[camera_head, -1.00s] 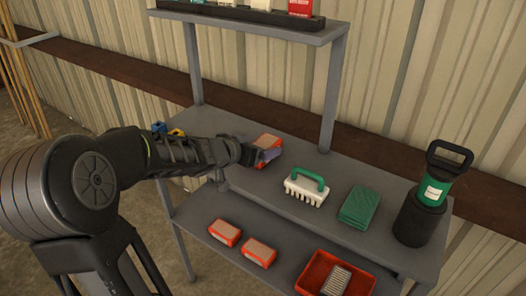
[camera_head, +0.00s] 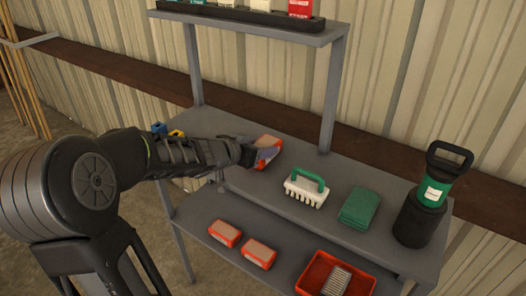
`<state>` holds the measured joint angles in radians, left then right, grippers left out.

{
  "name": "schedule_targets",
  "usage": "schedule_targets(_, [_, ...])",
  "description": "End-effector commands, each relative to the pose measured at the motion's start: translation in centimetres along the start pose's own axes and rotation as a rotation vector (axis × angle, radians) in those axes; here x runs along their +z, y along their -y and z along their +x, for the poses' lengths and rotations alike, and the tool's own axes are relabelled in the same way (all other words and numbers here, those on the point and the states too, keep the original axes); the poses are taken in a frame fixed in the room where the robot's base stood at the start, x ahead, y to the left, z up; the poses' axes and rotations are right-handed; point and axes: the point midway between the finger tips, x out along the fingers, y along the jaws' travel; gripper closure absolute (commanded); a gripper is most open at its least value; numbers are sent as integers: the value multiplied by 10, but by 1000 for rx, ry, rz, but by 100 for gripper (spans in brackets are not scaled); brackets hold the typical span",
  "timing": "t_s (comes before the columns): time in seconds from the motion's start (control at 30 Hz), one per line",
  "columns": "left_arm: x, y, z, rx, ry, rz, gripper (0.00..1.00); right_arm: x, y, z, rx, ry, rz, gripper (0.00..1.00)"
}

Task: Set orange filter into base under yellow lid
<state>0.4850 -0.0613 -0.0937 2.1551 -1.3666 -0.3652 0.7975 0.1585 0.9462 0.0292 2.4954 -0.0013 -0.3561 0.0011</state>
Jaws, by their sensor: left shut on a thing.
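Two similar orange-edged blocks (camera_head: 225,233) (camera_head: 258,252) lie on the lower shelf. A small yellow piece (camera_head: 177,133) shows behind my left arm, beside a blue piece (camera_head: 159,128); I cannot tell whether the yellow is the lid. No base is clearly visible. My right gripper is not in view.
The grey middle shelf (camera_head: 338,170) also holds a white brush with a green handle (camera_head: 306,188), a folded green cloth (camera_head: 360,207) and a black-and-green lantern-like tool (camera_head: 420,220). A red tray (camera_head: 315,274) with a grey ribbed piece sits on the lower shelf. A post (camera_head: 332,95) rises at the back.

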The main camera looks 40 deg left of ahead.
Motion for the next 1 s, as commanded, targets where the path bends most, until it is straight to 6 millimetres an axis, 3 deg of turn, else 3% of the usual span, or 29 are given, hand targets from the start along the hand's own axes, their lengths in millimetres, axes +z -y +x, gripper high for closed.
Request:
schedule_targets(0.23, [0, 0, 0, 0, -1, 0, 91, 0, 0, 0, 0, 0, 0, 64])
schedule_targets(0.47, [-5, 0, -2, 0, -1, 1, 91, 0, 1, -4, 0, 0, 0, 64])
schedule_targets(1.0, [-86, 0, -42, -1, -1, 1, 91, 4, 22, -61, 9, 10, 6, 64])
